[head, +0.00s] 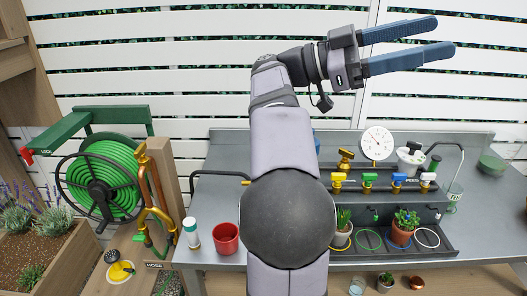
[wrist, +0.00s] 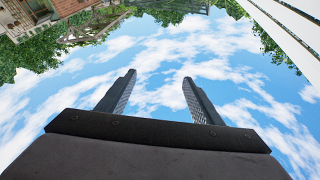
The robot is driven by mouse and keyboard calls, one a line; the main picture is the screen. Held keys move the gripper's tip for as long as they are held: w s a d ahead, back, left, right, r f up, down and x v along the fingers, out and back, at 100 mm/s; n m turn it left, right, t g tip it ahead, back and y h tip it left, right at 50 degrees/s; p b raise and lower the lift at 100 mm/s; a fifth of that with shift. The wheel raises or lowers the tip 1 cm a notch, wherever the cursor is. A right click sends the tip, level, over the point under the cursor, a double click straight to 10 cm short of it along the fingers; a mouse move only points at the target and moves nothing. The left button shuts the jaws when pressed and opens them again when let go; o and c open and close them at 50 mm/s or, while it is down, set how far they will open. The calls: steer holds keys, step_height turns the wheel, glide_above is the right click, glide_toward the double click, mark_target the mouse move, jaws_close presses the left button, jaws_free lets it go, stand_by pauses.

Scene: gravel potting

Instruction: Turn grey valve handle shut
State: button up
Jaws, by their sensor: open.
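My gripper (head: 444,36) is raised high in front of the white slatted wall, well above the bench, with its two blue-grey fingers pointing right. In the wrist view its fingers (wrist: 159,78) stand apart with only sky between them.
A white round gauge (head: 377,143) and a white pot (head: 410,158) stand behind the valves. Potted plants (head: 404,228) stand in a dark tray (head: 440,247) in front. A red cup (head: 226,238) and a green hose reel (head: 106,184) are at left. The bench's right part is mostly clear.

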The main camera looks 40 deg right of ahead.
steer(key=w+a+f+n+t+h, duration=0.1)
steer(key=w+f+n+t+h, duration=0.1)
steer(key=w+n+t+h, duration=0.75)
steer(key=w+f+n+t+h, duration=0.35)
steer(key=n+t+h, duration=0.35)
steer(key=n+t, duration=0.55)
steer(key=w+a+f+n+t+y, duration=0.1)
steer(key=w+f+n+t+y, duration=0.1)
steer(key=f, duration=0.6)
steer(key=w+a+f+n+t+y, duration=0.1)
steer(key=w+a+f+t+y, duration=0.1)
steer(key=w+f+t+y, duration=0.3)
steer(key=w+a+f+n+t+y, duration=0.2)
steer(key=w+f+t+y, duration=0.2)
steer(key=f, duration=0.9)
steer(key=shift+w+a+f+n+y+b, duration=0.1)
steer(key=shift+w+n+y+b, duration=0.1)
steer(key=shift+w+y, duration=0.85)
steer(key=shift+w+a+f+n+y+b, duration=0.15)
steer(key=shift+w+y, duration=0.4)
steer(key=shift+y, duration=0.95)
steer(key=shift+f+m, duration=0.1)
steer(key=shift+m, duration=0.35)
steer(key=shift+d+m, duration=0.1)
steer(key=shift+m, duration=0.3)
